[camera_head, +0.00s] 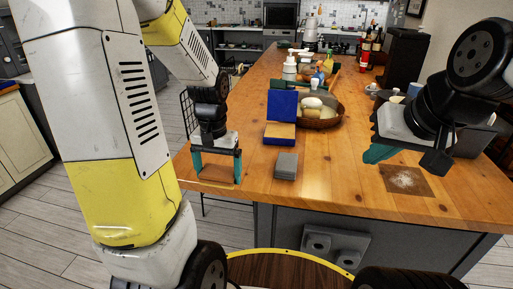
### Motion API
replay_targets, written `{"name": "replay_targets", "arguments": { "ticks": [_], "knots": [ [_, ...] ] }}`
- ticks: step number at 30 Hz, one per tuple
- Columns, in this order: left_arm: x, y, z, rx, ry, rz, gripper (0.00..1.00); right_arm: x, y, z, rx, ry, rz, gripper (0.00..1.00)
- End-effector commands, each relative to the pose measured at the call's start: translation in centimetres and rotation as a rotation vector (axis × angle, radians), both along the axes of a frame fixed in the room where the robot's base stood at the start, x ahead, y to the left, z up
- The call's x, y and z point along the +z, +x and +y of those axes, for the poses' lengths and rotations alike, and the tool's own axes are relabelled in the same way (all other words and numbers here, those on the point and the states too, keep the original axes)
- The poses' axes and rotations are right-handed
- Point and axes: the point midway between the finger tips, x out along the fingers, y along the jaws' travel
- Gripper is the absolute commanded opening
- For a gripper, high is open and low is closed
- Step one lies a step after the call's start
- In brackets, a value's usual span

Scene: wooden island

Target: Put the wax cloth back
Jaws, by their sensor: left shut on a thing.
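My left gripper (217,170) is low at the near left corner of the wooden island top (335,196). Its two teal fingers are set wide on either side of a flat tan piece (217,168), which looks like the wax cloth, though its colour blends with the wood. I cannot tell whether the piece touches the top. My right gripper (408,158) hangs above the right part of the island, its fingers apart with nothing seen between them. A dark brown square (405,181) with white powder lies on the top below it.
A grey block-like stack (286,166) lies right of my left gripper. Behind it are a blue upright box (282,106) and a tan-topped blue block (279,133). A brown bowl (325,116) holds rounded items. The front middle of the top is clear.

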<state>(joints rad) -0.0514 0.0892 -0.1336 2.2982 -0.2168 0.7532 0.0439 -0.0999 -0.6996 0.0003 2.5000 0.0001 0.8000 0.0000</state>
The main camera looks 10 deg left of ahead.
Motion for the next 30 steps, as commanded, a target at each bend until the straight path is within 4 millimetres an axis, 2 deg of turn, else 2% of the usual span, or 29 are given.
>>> {"name": "replay_targets", "arguments": {
  "ticks": [4, 12, 16, 19, 26, 30],
  "knots": [
    [-0.3, 2.5, -0.8, -0.004, 0.0, 0.003, 0.58, 0.0, 0.0, 0.0, 0.0, 0.0, -0.001, 0.0],
    [-1.0, 9.6, -2.7, -0.002, 0.0, 0.001, 0.58, 0.0, 0.0, 0.0, 0.0, 0.0, 0.0, 0.0],
    [-1.2, 12.3, -3.5, -0.002, 0.0, 0.001, 0.58, 0.0, 0.0, 0.0, 0.0, 0.0, 0.0, 0.0],
    [-1.3, 13.6, -3.8, -0.003, 0.0, 0.0, 0.58, 0.0, 0.0, 0.0, 0.0, 0.0, 0.0, 0.0],
    [-1.5, 15.1, -4.3, -0.003, 0.0, 0.001, 0.58, 0.0, 0.0, 0.0, 0.0, 0.0, 0.0, 0.0],
    [-3.8, 14.9, -4.2, -0.002, 0.0, 0.005, 0.58, 0.0, 0.0, 0.0, 0.0, 0.0, 0.0, 0.0]
  ]
}}
